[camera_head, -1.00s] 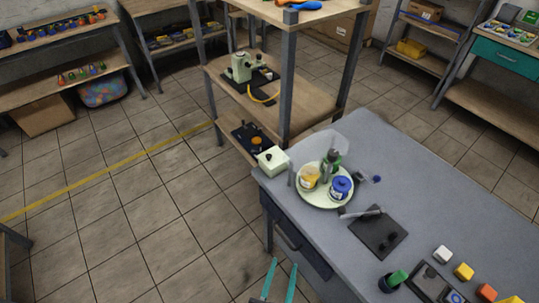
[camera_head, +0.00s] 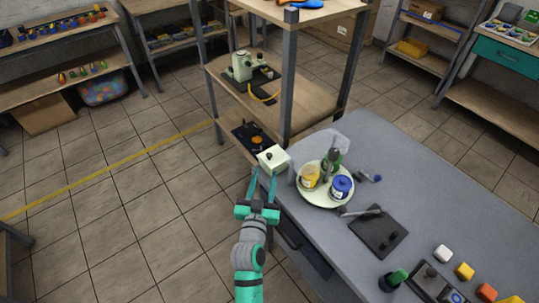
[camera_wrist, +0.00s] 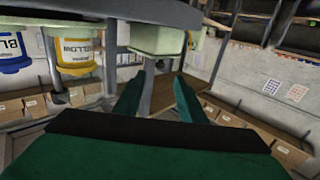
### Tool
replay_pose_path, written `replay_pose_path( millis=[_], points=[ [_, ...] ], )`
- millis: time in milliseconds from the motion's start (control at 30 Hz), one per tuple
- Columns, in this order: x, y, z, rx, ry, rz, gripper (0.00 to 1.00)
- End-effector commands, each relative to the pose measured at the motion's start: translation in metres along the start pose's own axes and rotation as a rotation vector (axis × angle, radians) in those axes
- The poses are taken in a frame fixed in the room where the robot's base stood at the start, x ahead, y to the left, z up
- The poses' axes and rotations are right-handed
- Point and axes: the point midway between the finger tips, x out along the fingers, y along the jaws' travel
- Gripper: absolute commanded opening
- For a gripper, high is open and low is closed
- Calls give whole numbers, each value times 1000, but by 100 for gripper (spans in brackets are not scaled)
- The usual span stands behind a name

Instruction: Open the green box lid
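The pale green box (camera_head: 273,159) with a small black knob on its lid sits at the far left corner of the grey table. The lid looks closed. The pale green box also shows at the top of the wrist view (camera_wrist: 158,41). My gripper (camera_head: 263,183) is open and empty. Its two teal fingers point at the near side of the box, with the tips close to it. I cannot tell whether they touch it. In the wrist view my gripper (camera_wrist: 158,92) has its fingers spread, with the box beyond the gap.
A round plate (camera_head: 318,203) with a yellow jar (camera_head: 309,177) and a blue jar (camera_head: 341,188) stands right of the box. A black pad (camera_head: 378,235) lies on the grey table (camera_head: 440,195). A wooden shelf rack (camera_head: 288,115) stands behind the box.

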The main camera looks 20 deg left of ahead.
Motion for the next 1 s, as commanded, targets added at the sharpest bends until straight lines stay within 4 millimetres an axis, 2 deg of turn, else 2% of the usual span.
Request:
replay_pose_path(
  millis=[600,800,1000],
  points=[
    [89,0,0,0,1,0,37],
    [102,-3,0,0,0,-4,37],
    [104,-1,0,0,0,-2,37]
  ],
)
